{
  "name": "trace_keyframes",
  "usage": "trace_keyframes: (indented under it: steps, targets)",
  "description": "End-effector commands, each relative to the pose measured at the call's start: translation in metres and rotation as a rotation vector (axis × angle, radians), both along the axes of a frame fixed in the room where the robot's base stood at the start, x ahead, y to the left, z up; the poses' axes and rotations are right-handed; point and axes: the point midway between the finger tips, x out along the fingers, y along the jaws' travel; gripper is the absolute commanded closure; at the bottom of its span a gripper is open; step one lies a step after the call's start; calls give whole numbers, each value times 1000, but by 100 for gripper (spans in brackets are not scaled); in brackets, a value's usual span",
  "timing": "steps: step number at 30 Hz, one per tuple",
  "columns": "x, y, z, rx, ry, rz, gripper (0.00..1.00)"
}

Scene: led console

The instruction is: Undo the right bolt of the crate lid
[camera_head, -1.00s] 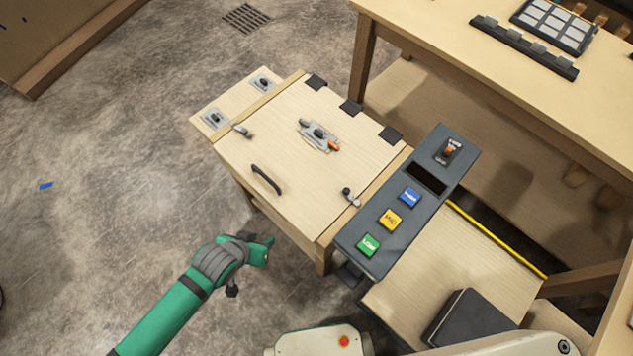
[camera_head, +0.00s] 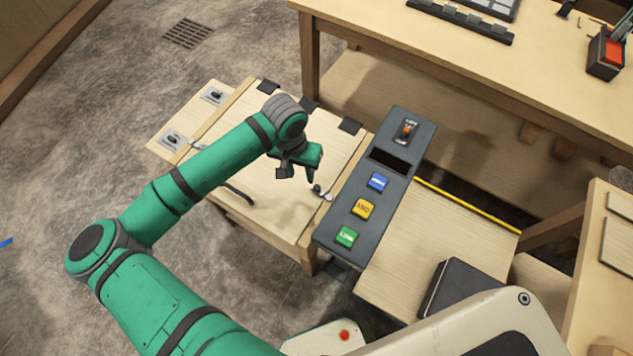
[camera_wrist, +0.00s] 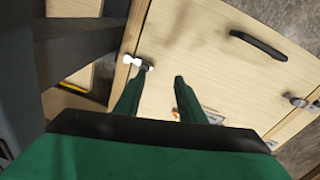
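The crate lid (camera_head: 290,205) is a pale wooden panel, seen closed. The right bolt (camera_head: 324,193) is a small metal fitting with a dark knob at the lid's right edge, beside the grey console. It also shows in the wrist view (camera_wrist: 138,63), beside and just beyond one fingertip. My gripper (camera_head: 314,178) is just above and left of this bolt, over the lid. In the wrist view its two green fingers (camera_wrist: 160,76) are apart, with nothing between them. Whether a finger touches the bolt I cannot tell.
The console (camera_head: 380,180) has blue, yellow and green buttons and a switch. A black handle (camera_head: 238,192) lies on the lid. The left bolt shows in the wrist view (camera_wrist: 299,101). A table (camera_head: 450,60) stands behind.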

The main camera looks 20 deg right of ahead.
Motion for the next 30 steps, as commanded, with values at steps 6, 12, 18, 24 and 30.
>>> trace_keyframes:
  steps: [6, 12, 18, 24, 30]
  targets:
    - [-4, -36, 21, 35, 33, -64, 64]
    - [-6, -42, 18, 43, 42, -73, 64]
    - [-7, -42, -11, 42, 43, -71, 64]
    - [-8, -43, -47, 42, 42, -72, 64]
    - [-9, -44, -72, 43, 40, -71, 64]
